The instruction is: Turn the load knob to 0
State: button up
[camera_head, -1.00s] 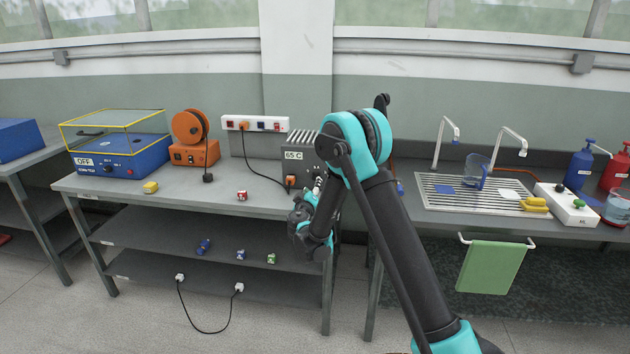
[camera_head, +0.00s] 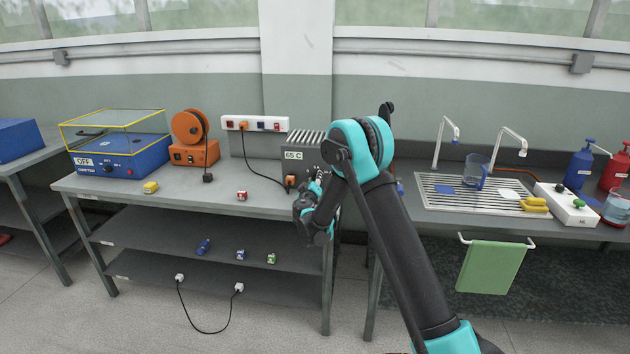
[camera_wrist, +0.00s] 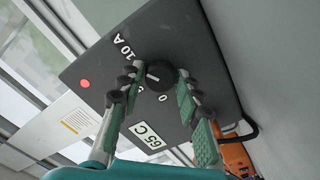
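The load knob (camera_wrist: 163,82) is a round black knob on the dark face of the load box (camera_wrist: 95,70). Marks "10 A" and "0" show around it, and another mark is partly hidden by a finger. Its white pointer line lies toward the left in the wrist view, away from the 0. My gripper (camera_wrist: 160,72) has one finger on each side of the knob, tips close to it. The fingers are spread; I see no clear grip. In the head view the load box (camera_head: 303,138) stands at the bench's right end, its knob hidden behind my arm.
A "65 C" label (camera_wrist: 147,136) and a red light (camera_wrist: 85,83) are on the box face. An orange plug (camera_head: 290,181) sits at the box's lower left. A red-and-white small block (camera_head: 242,195) lies on the bench (camera_head: 215,190). The sink (camera_head: 470,200) is to the right.

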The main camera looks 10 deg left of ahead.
jog(key=c, duration=0.6)
jog(key=shift+n, duration=0.3)
jog(key=n, duration=0.5)
jog(key=shift+n, duration=0.3)
jog(key=n, duration=0.5)
jog(key=shift+f, duration=0.1)
jog(key=n, duration=0.6)
jog(key=shift+n, duration=0.4)
jog(key=n, duration=0.5)
jog(key=shift+f+n, duration=0.1)
jog(key=shift+n, duration=0.3)
jog(key=o, duration=1.1)
